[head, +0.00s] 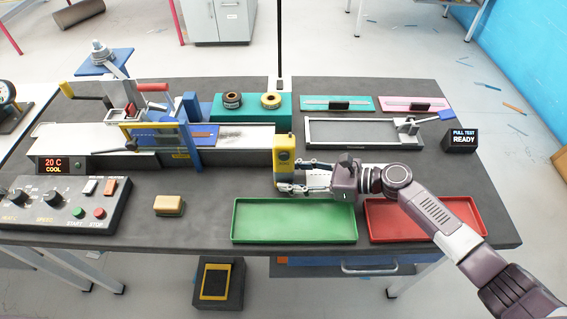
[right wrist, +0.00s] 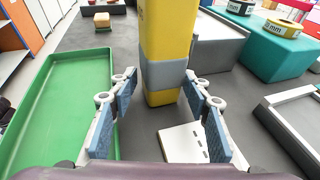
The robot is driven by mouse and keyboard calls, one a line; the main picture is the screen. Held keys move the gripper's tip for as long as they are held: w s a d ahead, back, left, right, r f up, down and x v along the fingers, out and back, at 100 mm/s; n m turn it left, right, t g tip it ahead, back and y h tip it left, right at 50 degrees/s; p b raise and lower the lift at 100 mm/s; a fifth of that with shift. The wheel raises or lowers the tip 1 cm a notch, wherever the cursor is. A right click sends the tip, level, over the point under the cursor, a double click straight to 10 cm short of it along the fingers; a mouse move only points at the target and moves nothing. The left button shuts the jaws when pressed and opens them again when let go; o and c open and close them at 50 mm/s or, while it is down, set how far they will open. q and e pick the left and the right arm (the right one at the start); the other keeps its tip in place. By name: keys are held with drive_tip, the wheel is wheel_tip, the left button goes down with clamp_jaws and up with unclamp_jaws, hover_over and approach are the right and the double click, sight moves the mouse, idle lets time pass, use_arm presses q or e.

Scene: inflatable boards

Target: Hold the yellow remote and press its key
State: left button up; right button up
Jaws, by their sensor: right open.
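The yellow remote (head: 284,148), with grey bands, is upright at the middle of the dark bench, in front of the long machine. It also shows large in the right wrist view (right wrist: 165,35). A small dark round spot shows on its face in the head view. My right gripper (head: 288,176) comes in from the right at the remote's lower part. In the right wrist view its two blue-padded fingers (right wrist: 158,85) are open, one on each side of the remote. A gap shows at the left finger; the right finger is close to the remote. My left gripper is not in view.
A green tray (head: 294,236) lies just in front of the remote, with a red tray (head: 460,231) to its right. A yellow block (head: 169,205) and a control panel (head: 62,204) stand to the left. A grey frame fixture (head: 350,145) stands behind my right arm.

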drive_tip(key=shift+a+f, duration=0.1)
drive_tip(key=shift+a, duration=0.25)
drive_tip(key=shift+w+a+f, duration=0.1)
drive_tip(key=shift+w+a, duration=0.1)
drive_tip(key=shift+a, duration=0.05)
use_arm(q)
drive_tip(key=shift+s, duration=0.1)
use_arm(e)
drive_tip(key=c, duration=0.7)
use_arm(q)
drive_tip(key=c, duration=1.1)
